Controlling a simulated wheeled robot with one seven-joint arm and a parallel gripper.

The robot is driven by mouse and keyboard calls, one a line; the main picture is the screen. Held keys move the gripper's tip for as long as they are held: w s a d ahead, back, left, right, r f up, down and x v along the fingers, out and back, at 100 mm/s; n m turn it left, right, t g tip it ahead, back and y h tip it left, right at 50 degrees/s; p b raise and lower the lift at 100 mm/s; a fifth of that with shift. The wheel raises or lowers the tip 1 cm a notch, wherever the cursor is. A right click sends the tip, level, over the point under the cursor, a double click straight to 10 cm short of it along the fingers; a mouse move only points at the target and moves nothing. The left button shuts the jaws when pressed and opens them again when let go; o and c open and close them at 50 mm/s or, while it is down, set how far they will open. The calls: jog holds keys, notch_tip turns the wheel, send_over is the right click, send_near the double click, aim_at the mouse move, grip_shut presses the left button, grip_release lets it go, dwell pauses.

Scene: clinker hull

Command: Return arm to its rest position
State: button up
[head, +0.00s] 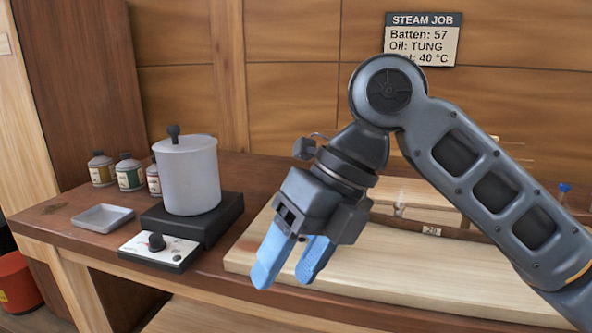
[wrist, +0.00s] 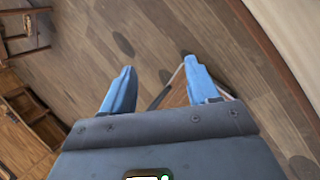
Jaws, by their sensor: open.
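My gripper (head: 288,268) has two blue fingers and hangs over the front part of the bench, in front of the pale wooden board. Its fingers are apart with nothing between them. In the wrist view the open fingers (wrist: 160,90) point at the plank floor (wrist: 150,40). My arm reaches in from the right side of the head view, bent at a high elbow, and hides part of the board and of the wall sign.
On the bench (head: 60,222), a white lidded pot (head: 188,178) stands on a black hotplate (head: 195,222) with a control box (head: 158,250). Several bottles (head: 130,174) and a grey tray (head: 102,217) are to its left. The board (head: 380,285) lies right. A red bin (head: 18,283) is on the floor.

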jog(key=a+f+m+t+y+p, duration=0.2)
jog(key=a+m+t+y, duration=0.3)
jog(key=a+m+y, duration=0.65)
jog(key=s+d+f+m+t+h+p, duration=0.2)
jog(key=s+d+f+m+t+h, duration=0.45)
jog(key=d+m, duration=0.5)
jog(key=s+d+f+m+t+h+p, duration=0.2)
jog(key=s+d+f+m+t+h, duration=0.45)
jog(key=m, duration=0.85)
jog(key=s+d+r+m+g+h+p, duration=0.1)
jog(key=s+d+r+m+h, duration=0.1)
jog(key=s+d, duration=0.5)
jog(key=s+d+r+m+h+p, duration=0.1)
jog(key=s+d+r+m+h, duration=0.1)
jog(key=s+d, duration=0.6)
jog(key=s+r+m, duration=0.1)
jog(key=s, duration=0.5)
jog(key=shift+d+r+g, duration=0.25)
jog(key=shift+g, duration=0.15)
